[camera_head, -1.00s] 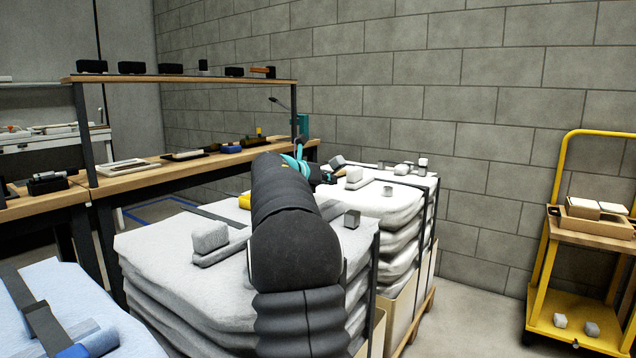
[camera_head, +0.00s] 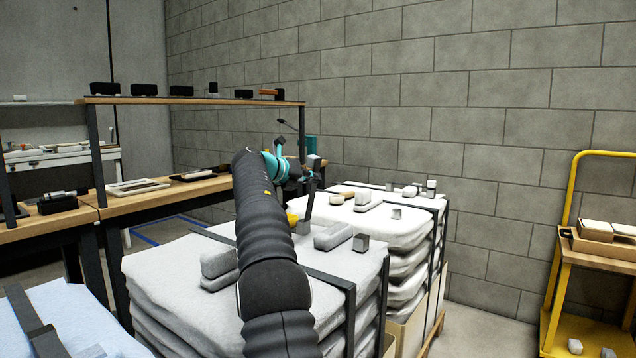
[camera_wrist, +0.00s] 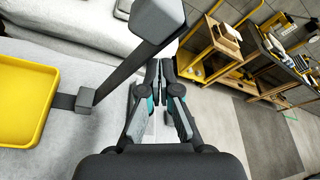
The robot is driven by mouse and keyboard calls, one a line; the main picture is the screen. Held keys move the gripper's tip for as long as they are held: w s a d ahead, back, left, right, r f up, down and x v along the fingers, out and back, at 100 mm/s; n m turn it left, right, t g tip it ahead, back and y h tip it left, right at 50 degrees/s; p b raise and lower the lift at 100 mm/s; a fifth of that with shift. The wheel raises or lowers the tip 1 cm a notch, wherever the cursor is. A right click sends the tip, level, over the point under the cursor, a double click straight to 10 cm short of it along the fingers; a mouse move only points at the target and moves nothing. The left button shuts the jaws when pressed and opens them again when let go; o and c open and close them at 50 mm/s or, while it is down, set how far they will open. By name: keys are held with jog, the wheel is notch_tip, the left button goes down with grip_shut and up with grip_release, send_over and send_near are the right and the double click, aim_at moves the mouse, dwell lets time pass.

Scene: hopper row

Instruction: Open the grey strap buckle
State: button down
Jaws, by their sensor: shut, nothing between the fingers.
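The grey strap buckle has a small grey base block (camera_head: 303,227) on a dark strap across the near bag stack. Its dark lever (camera_head: 309,200) stands nearly upright with a grey block at its top end. In the wrist view the base block (camera_wrist: 85,99) is at left, and the lever (camera_wrist: 128,72) rises to the large grey end block (camera_wrist: 157,16). My gripper (camera_head: 306,172) is just left of the lever's upper part in the head view. In the wrist view my gripper (camera_wrist: 160,68) is shut and empty, close beside the lever; contact cannot be told.
A yellow tray (camera_wrist: 24,100) lies left of the buckle in the wrist view. Grey blocks (camera_head: 219,264) and (camera_head: 361,243) sit on the near stack. A second bag stack (camera_head: 395,233) stands behind. A yellow cart (camera_head: 556,290) is at right, with open floor between.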

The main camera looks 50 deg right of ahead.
jog(key=shift+w, duration=0.25)
jog(key=shift+a, duration=0.15)
dwell(0.3)
jog(key=w+a, duration=0.1)
jog(key=a, duration=0.8)
jog(key=shift+w+a+r, duration=0.3)
jog(key=shift+w+r, duration=0.05)
jog(key=shift+w, duration=0.05)
